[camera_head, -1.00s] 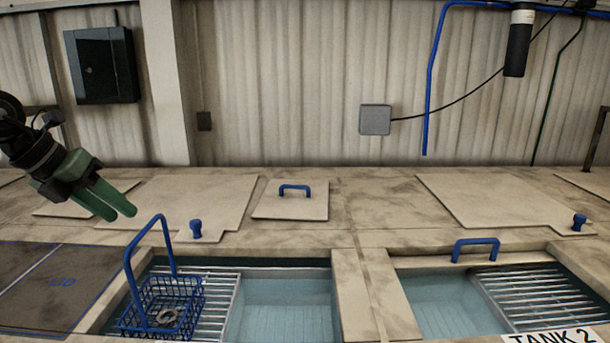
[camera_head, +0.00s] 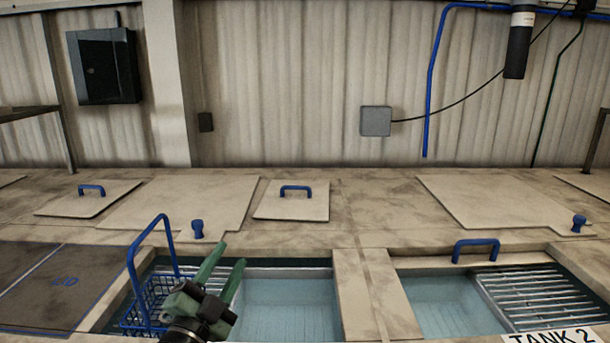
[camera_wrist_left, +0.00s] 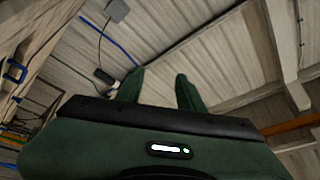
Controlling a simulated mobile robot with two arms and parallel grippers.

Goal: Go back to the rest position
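My left gripper (camera_head: 225,268) has green fingers that stand apart with nothing between them. In the head view it is low in the picture, in front of the left tank and just right of the blue wire basket (camera_head: 148,300). In the left wrist view its two fingers (camera_wrist_left: 158,88) are also apart and empty, pointing up toward the wall and ceiling. The basket, with a tall blue handle, sits on the metal rack at the left side of the left tank. My gripper partly hides the basket and rack. My right gripper is in neither view.
The left tank (camera_head: 290,305) and the right tank (camera_head: 445,305) hold water. A metal rack (camera_head: 535,295) lies in the right tank. Lids with blue handles (camera_head: 296,190) lie on the counter behind. A dark mat (camera_head: 50,285) is at left. The counter behind the tanks is mostly flat.

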